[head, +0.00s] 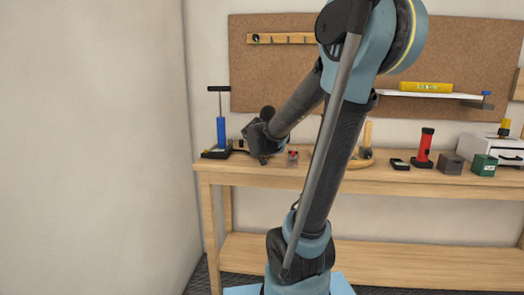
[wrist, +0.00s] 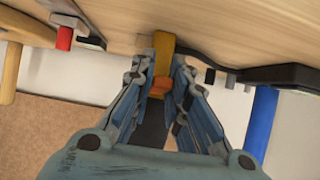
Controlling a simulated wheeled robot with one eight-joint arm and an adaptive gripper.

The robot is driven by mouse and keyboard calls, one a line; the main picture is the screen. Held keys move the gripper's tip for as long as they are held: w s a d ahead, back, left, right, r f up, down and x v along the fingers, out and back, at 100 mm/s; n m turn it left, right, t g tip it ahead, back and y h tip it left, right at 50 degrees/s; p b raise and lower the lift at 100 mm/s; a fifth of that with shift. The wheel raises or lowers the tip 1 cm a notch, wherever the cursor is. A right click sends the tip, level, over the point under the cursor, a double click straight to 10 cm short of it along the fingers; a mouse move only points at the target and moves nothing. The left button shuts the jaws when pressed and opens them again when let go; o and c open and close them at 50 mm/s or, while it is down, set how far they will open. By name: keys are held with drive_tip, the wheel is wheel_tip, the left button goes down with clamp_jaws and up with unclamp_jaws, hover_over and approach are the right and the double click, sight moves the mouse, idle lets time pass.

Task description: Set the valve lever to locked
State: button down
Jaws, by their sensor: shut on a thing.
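My gripper (head: 262,150) is low over the left part of the workbench, just right of the blue hand pump. In the wrist view, my gripper's (wrist: 162,75) fingers are closed on a yellow-orange piece, which looks like the valve lever (wrist: 163,44). Its orange part (wrist: 161,84) lies between the fingers. The lever's far end meets the bench side of the picture. In the head view the lever is hidden behind my gripper. I cannot read any locked mark or the lever's exact angle.
The blue pump (head: 221,130) stands close on the left. A small red-topped item (head: 293,154) is just right of my gripper. Farther right are a wooden stand (head: 367,140), a red torch-like item (head: 425,146), a green box (head: 484,165) and white drawers (head: 500,146). A pegboard (head: 285,75) hangs behind.

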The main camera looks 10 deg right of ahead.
drive_tip(key=shift+f, duration=0.1)
idle(0.5)
drive_tip(key=c, duration=1.6)
unclamp_jaws()
drive_tip(key=shift+w, duration=0.1)
drive_tip(key=shift+o, duration=0.2)
drive_tip(key=v, duration=1.2)
drive_tip(key=shift+f, duration=0.25)
